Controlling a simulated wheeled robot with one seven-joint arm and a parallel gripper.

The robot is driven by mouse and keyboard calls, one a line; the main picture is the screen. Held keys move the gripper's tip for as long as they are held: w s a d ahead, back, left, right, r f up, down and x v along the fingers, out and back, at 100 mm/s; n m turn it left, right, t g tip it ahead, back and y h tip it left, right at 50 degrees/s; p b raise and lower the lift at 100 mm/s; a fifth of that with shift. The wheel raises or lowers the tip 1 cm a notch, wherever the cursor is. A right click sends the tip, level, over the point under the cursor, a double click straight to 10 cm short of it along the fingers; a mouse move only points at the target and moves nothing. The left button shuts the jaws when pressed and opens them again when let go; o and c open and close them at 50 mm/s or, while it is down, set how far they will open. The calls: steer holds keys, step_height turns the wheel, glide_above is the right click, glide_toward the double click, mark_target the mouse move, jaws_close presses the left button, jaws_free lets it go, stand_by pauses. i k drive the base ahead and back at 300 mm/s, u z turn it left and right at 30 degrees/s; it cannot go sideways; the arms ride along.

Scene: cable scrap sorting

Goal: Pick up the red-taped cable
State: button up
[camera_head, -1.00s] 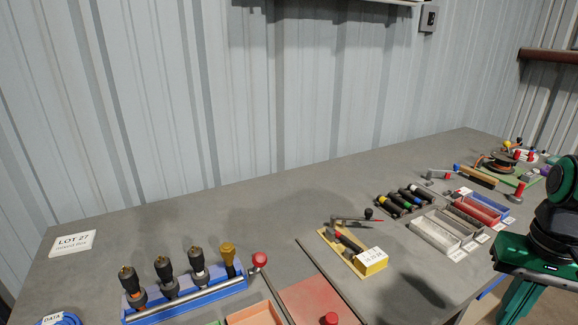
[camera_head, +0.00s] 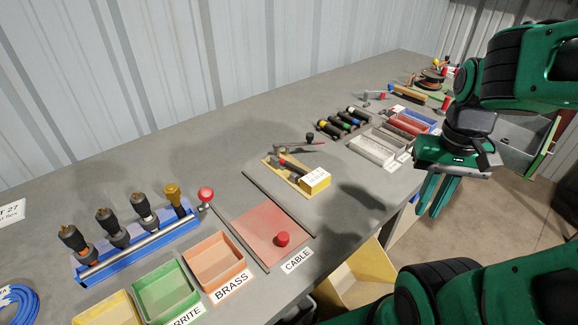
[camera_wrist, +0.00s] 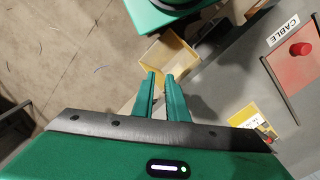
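I cannot pick out a red-taped cable for certain in either view. Several short black cylinders with coloured bands (camera_head: 342,122) lie in a row at the back right of the bench; yellow, blue and green show, and no red band is clear. A red mat (camera_head: 262,228) with a red knob lies behind the CABLE label (camera_head: 297,261). My gripper (camera_head: 436,202) hangs past the bench's front edge, right of the mat. Its two green fingers are apart and empty, as the wrist view (camera_wrist: 163,80) also shows.
Green (camera_head: 166,290) and orange (camera_head: 214,262) trays stand left of the mat. A blue rack (camera_head: 135,243) holds several black-and-metal pieces. A yellow bin (camera_head: 352,282) stands below the bench edge.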

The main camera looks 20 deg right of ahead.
mark_target(284, 161)
steer(key=u, duration=0.05)
steer(key=k, duration=0.5)
steer(key=u, duration=1.15)
steer(key=k, duration=0.65)
steer(key=z, duration=1.25)
steer(key=i, duration=1.05)
steer(key=u, duration=0.05)
